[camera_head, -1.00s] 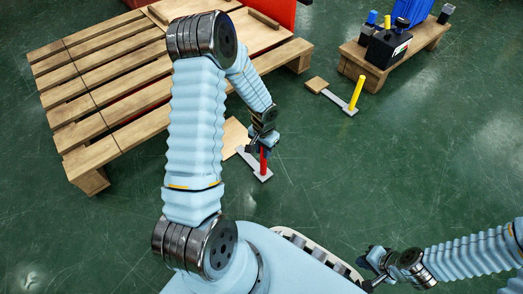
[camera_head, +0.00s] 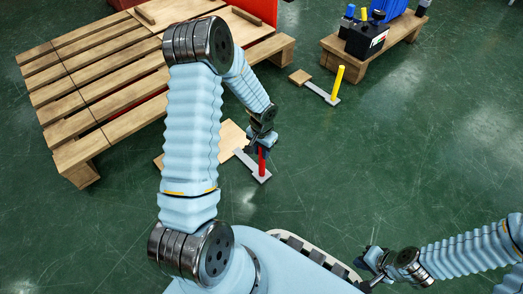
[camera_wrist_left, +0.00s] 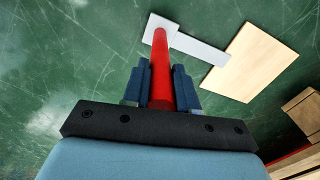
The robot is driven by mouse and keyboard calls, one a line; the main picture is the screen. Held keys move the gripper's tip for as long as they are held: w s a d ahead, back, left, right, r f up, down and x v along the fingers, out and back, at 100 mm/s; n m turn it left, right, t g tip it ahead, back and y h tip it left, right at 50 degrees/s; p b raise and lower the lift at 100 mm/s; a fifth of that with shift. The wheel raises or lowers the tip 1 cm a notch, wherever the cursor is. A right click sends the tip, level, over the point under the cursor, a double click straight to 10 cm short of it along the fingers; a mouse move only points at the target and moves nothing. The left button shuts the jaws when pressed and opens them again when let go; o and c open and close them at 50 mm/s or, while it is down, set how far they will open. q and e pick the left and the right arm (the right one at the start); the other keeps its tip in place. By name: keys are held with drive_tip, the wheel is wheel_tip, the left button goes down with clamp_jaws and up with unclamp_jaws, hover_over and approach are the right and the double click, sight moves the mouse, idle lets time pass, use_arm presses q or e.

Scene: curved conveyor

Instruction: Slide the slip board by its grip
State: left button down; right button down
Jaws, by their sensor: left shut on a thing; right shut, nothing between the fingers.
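The slip board with the red grip lies flat on the green floor. Its pale wooden panel (camera_head: 233,137) is partly hidden behind my left arm in the head view. A grey bar joins the panel to the upright red grip (camera_head: 262,163). My left gripper (camera_head: 262,150) is shut on the red grip. In the left wrist view, the red grip (camera_wrist_left: 161,60) stands between the fingers (camera_wrist_left: 160,85), with the wooden panel (camera_wrist_left: 250,60) to the upper right. My right gripper (camera_head: 368,272) is shut and empty, low over the floor at lower right.
A wooden pallet (camera_head: 85,90) stands just beyond the board on the left, with a red panel (camera_head: 250,8) behind it. A second board with a yellow grip (camera_head: 337,84) lies near a low wooden bench (camera_head: 385,48) holding several items. The floor at right is clear.

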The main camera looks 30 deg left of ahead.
use_arm(q)
drive_tip(key=c, duration=0.8)
unclamp_jaws()
wheel_tip(320, 180, up, 14)
drive_tip(key=p, duration=0.3)
drive_tip(key=shift+f+p, duration=0.1)
drive_tip(key=shift+p, duration=0.25)
drive_tip(key=s+d+f+n+h, duration=0.1)
drive_tip(key=s+d+f+h, duration=0.1)
drive_tip(key=s+d+f, duration=0.7)
drive_tip(key=s+d+f+n+h, duration=0.1)
drive_tip(key=s+d+f+h, duration=0.1)
drive_tip(key=s+d+f, duration=0.7)
drive_tip(key=w+d+r+p, duration=0.1)
drive_tip(key=r+p, duration=0.5)
drive_tip(key=r, duration=0.1)
drive_tip(key=w+d+r+p, duration=0.1)
drive_tip(key=w+r+p, duration=0.1)
drive_tip(key=r+p, duration=0.5)
drive_tip(key=shift+d+r+t, duration=0.3)
drive_tip(key=shift+r+t, duration=0.1)
drive_tip(key=shift+r, duration=0.2)
